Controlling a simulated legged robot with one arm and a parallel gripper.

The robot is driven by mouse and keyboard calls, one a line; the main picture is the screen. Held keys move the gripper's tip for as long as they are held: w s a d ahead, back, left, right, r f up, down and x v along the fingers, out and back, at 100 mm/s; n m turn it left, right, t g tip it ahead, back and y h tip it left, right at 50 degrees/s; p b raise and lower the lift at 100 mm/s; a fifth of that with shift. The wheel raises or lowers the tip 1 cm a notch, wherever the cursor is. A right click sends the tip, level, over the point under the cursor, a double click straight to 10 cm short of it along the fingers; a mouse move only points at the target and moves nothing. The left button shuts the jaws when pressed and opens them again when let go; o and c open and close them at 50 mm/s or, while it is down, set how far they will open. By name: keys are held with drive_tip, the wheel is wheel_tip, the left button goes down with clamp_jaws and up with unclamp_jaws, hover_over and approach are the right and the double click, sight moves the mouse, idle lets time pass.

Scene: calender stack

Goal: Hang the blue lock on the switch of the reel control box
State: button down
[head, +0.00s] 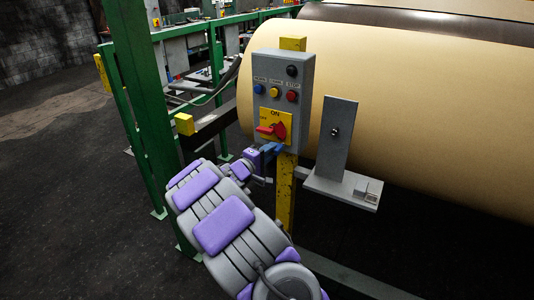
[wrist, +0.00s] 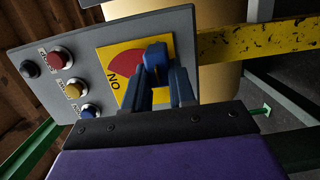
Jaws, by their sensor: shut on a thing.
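The reel control box (head: 284,95) is a grey panel on a yellow post. Its red rotary switch (head: 270,130) sits on a yellow plate marked ON, low on the panel. My gripper (head: 272,148) is just below the switch, close to the box's lower edge. In the wrist view my gripper (wrist: 164,78) is shut on the blue lock (wrist: 156,54), which shows between the fingertips. The lock overlaps the red switch (wrist: 124,68) and hides part of it. I cannot tell whether the lock touches the switch. The lock's shackle is not clearly visible.
Blue, yellow, red and black buttons (head: 292,96) sit above the switch. A large tan roll (head: 420,110) stands behind the box. A grey bracket with a shelf (head: 330,188) is to the right. A green frame post (head: 143,110) rises at the left. Dark floor is open at far left.

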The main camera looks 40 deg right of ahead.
drive_tip(key=shift+w+a+r+b, duration=0.15)
drive_tip(key=shift+a+r+b, duration=0.15)
drive_tip(key=shift+a+b, duration=0.1)
idle(1.3)
drive_tip(key=shift+a+r, duration=0.1)
drive_tip(key=shift+a, duration=0.1)
drive_tip(key=shift+w+d, duration=0.1)
drive_tip(key=shift+w+d, duration=0.15)
drive_tip(key=shift+d, duration=0.55)
drive_tip(key=shift+w, duration=0.15)
drive_tip(key=shift+w+d, duration=0.15)
drive_tip(key=shift+d, duration=0.4)
